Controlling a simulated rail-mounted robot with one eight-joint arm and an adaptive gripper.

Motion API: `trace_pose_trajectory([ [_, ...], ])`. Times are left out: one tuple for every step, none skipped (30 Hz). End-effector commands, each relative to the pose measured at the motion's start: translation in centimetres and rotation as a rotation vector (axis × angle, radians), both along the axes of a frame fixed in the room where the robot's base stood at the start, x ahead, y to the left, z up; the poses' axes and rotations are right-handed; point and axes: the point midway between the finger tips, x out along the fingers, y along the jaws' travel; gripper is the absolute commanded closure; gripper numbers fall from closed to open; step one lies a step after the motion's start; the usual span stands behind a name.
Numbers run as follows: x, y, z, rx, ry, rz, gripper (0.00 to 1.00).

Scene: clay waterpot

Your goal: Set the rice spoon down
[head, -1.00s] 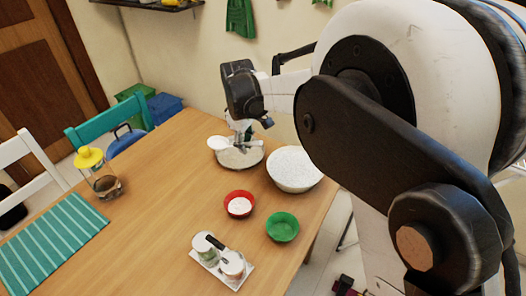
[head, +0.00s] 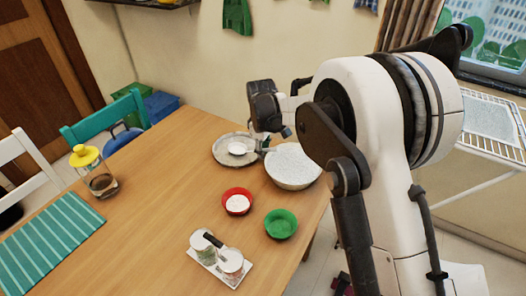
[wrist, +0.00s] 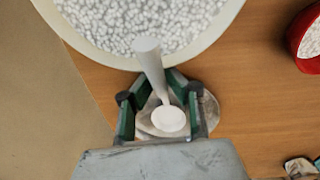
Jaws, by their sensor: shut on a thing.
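The white rice spoon (head: 238,148) is at the round grey plate (head: 222,158), its broad end over the plate's middle. I cannot tell whether it touches the plate. My gripper (head: 266,147) is shut on the spoon's handle side, at the plate's right edge and beside the large white bowl of rice (head: 292,168). In the wrist view the spoon (wrist: 150,65) lies between the fingers of my gripper (wrist: 160,98), overlapping the rim of the rice bowl (wrist: 120,58) in the picture. Part of the plate (wrist: 205,108) shows behind the fingers.
A red bowl with white contents (head: 237,202) and a green bowl (head: 280,224) stand nearer. A white tray with two jars (head: 218,262) is at the front. A yellow-lidded jar (head: 100,180) and a striped teal mat (head: 48,240) are left. The table's middle left is clear.

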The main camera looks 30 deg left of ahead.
Motion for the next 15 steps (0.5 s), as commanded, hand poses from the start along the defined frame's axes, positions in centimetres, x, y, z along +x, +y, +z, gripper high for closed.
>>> trace_pose_trajectory([
  [-0.01, 0.01, -0.01, 0.0, 0.0, 0.0, 1.0],
  [-0.01, 0.01, 0.01, 0.0, 0.0, 0.0, 1.0],
  [-0.02, 0.01, 0.03, 0.0, 0.0, 0.0, 1.0],
  [-0.02, 0.01, 0.04, 0.0, 0.0, 0.0, 1.0],
  [-0.02, 0.01, 0.04, 0.0, 0.0, 0.0, 1.0],
  [-0.02, 0.01, 0.02, 0.0, 0.0, 0.0, 1.0],
  [-0.02, 0.01, -0.04, 0.0, 0.0, 0.0, 1.0],
  [-0.02, 0.01, -0.13, 0.0, 0.0, 0.0, 1.0],
  [-0.02, 0.01, -0.27, 0.0, 0.0, 0.0, 1.0],
  [-0.02, 0.01, -0.29, 0.0, 0.0, 0.0, 0.87],
  [-0.03, 0.01, -0.23, 0.0, 0.0, 0.0, 0.83],
  [-0.03, 0.01, -0.2, 0.0, 0.0, 0.0, 0.78],
  [-0.03, 0.01, -0.19, 0.0, 0.0, 0.0, 0.74],
  [-0.03, 0.01, -0.19, 0.0, 0.0, 0.0, 0.7],
  [-0.03, 0.01, -0.18, 0.0, 0.0, 0.0, 0.68],
])
